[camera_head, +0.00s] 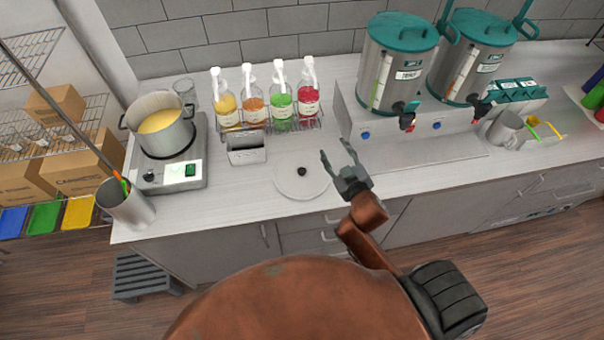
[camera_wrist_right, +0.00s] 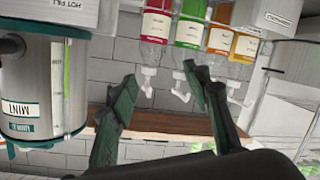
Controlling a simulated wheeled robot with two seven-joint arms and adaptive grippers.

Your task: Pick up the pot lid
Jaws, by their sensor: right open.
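The pot lid (camera_head: 296,184), a pale round disc with a small black knob, lies flat on the counter left of the right gripper in the head view. The pot (camera_head: 168,141), grey metal with yellow contents, stands uncovered on a hot plate (camera_head: 160,179) at the left. My right gripper (camera_head: 334,149) is open and empty, above the counter just right of the lid. In the right wrist view, the fingers of this gripper (camera_wrist_right: 160,76) are spread with nothing between them; the lid does not show there. My left gripper is not in view.
Several pump bottles (camera_head: 254,108) stand in a rack behind the lid, with a small metal box (camera_head: 246,156) in front. Two large dispensers (camera_head: 395,66) (camera_head: 468,62) stand on a raised base at the right. A utensil cup (camera_head: 130,209) is near the left front edge.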

